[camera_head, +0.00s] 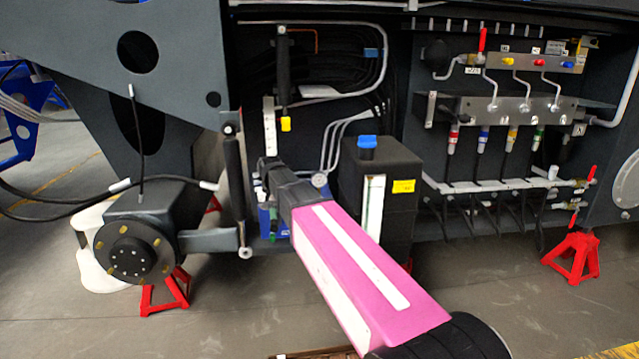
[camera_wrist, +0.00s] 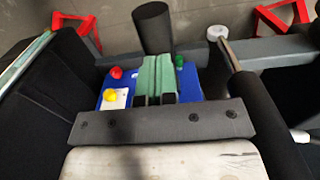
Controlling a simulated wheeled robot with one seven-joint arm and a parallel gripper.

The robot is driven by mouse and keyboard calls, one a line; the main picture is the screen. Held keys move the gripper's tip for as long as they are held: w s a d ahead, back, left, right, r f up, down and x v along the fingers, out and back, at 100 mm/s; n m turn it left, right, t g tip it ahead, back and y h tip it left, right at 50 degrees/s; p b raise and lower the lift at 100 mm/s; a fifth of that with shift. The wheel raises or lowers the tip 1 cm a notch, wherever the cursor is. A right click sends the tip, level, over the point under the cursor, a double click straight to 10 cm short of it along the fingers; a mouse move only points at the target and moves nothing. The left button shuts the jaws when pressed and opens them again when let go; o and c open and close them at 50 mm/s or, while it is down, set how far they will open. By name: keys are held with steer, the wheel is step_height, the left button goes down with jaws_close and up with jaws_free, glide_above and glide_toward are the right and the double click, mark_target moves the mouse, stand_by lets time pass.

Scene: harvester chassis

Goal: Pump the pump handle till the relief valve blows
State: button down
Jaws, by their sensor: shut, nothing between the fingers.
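My gripper (camera_wrist: 158,62) shows in the wrist view with its two green fingers together and nothing between them. Below and around the fingers is a blue pump unit (camera_wrist: 189,87) with red (camera_wrist: 116,72), yellow (camera_wrist: 110,95) and green (camera_wrist: 180,62) knobs. A thick black cylinder (camera_wrist: 152,27), perhaps the pump handle, stands just beyond the fingertips; I cannot tell whether they touch it. In the head view my gripper (camera_head: 268,168) is dark and small, above the blue pump unit (camera_head: 266,222), which my arm partly hides. I cannot tell which part is the relief valve.
A black tank with a blue cap (camera_head: 367,147) stands close right of my arm. A black cylinder strut (camera_head: 236,180) stands close left, beside the wheel hub (camera_head: 132,255). A valve panel (camera_head: 520,110) is at right. Red stands (camera_head: 573,257) are on the floor.

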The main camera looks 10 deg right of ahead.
steer(key=shift+w+f, duration=0.2)
steer(key=shift+f, duration=0.7)
steer(key=shift+w+f, duration=0.2)
steer(key=shift+f, duration=0.65)
steer(key=shift+s+r, duration=0.1)
steer(key=shift+r, duration=3.9)
steer(key=shift+r, duration=0.1)
step_height(320, 180, up, 10)
steer(key=s+d+f, duration=0.6)
steer(key=f, duration=0.5)
steer(key=s+d+f, duration=0.6)
steer(key=f, duration=0.5)
steer(key=s+d+f, duration=0.7)
steer(key=f, duration=0.3)
steer(key=shift+f, duration=0.4)
